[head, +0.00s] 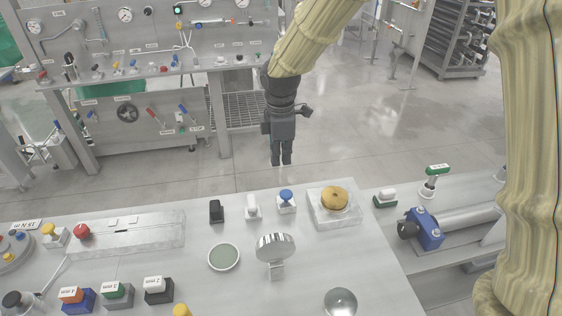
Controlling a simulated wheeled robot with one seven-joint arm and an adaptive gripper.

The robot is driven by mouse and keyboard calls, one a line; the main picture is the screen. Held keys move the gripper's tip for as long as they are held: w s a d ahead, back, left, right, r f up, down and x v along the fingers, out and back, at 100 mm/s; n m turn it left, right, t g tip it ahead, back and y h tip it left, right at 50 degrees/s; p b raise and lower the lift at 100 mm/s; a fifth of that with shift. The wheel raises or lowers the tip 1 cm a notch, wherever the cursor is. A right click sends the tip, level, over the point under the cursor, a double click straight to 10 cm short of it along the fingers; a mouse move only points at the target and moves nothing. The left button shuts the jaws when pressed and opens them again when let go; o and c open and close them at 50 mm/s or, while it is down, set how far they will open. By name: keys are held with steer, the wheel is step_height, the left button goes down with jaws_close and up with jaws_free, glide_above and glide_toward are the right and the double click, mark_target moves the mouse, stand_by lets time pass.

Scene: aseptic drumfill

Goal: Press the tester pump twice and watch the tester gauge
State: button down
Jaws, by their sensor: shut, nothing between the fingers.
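My gripper (281,162) points down with its fingers together and empty. In the picture it is over the floor just past the bench's far edge, apart from everything on the bench. I cannot tell for sure which parts are the tester pump and the tester gauge. On the bench stand a blue-topped knob (286,196) on a white base, a white lever-like piece (252,208) and a black one (216,211). Nearer are a round shiny disc (276,246) on a small stand and a flat grey-green disc (223,257) with a pale rim. No gauge reading is legible there.
A clear block (319,217) with a tan round piece (335,197) stands at the bench's far right. A silver dome (340,302) is near the front. Several labelled coloured blocks (117,295) and a red button (82,231) are left. A panel with dials (126,15) stands behind.

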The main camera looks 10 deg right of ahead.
mark_target(281, 195)
step_height(281, 195, down, 12)
steer(key=p, duration=0.3)
steer(key=shift+w, duration=0.1)
stand_by(0.5)
steer(key=shift+f, duration=1.2)
steer(key=shift+r, duration=0.1)
step_height(281, 195, up, 4)
steer(key=p, duration=0.3)
steer(key=shift+r, duration=0.2)
step_height(281, 195, up, 10)
steer(key=b, duration=0.3)
steer(key=shift+f, duration=0.2)
